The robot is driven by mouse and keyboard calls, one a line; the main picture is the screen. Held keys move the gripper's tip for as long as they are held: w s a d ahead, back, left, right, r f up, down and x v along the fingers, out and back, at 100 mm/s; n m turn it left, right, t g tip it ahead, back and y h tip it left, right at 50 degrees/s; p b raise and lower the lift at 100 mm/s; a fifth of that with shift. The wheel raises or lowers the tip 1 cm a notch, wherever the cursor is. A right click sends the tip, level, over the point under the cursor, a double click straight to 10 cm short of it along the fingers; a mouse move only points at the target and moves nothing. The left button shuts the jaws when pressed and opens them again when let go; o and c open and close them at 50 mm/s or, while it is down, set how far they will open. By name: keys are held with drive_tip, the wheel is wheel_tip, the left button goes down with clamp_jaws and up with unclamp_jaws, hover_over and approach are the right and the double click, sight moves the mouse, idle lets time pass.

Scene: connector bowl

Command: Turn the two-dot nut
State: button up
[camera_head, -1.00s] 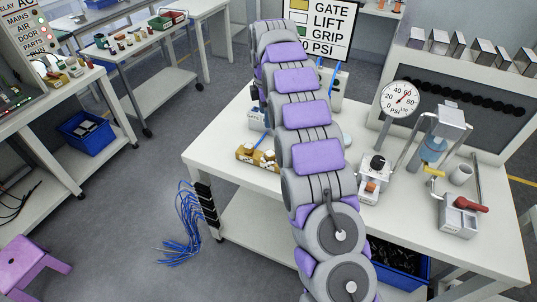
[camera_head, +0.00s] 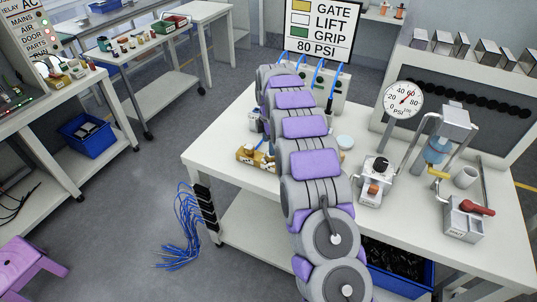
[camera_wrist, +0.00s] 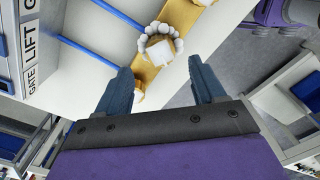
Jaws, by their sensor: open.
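In the wrist view a white scalloped nut (camera_wrist: 153,32) sits around a pale squarish centre on a yellow-tan strip. Other pale fittings stand on the strip, one at its upper end (camera_wrist: 203,2) and one partly hidden beside my left finger. I cannot make out dots on any of them. My gripper (camera_wrist: 160,68) is open and empty, its two dark blue fingers apart below the scalloped nut. In the head view the tan block (camera_head: 246,155) with white fittings lies at the table's left edge, partly behind my arm. My gripper is hidden there.
Blue tubes (camera_wrist: 95,53) run to the strip. A sign (camera_head: 320,30) reads GATE, LIFT, GRIP, 80 PSI. A gauge (camera_head: 403,99), a small knobbed device (camera_head: 376,180) and a red-handled box (camera_head: 463,220) stand on the right of the table (camera_head: 225,145).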

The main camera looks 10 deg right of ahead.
drive_tip(key=f, duration=0.2)
drive_tip(key=d+f, duration=0.1)
drive_tip(key=f, duration=0.1)
drive_tip(key=shift+d+b, duration=0.1)
drive_tip(key=shift+b, duration=0.25)
drive_tip(key=shift+f, duration=0.3)
drive_tip(key=shift+a+f, duration=0.15)
drive_tip(key=shift+a, duration=0.6)
drive_tip(key=shift+d, duration=0.6)
drive_tip(key=c, duration=0.5)
drive_tip(key=shift+a, duration=0.25)
drive_tip(key=c, duration=0.6)
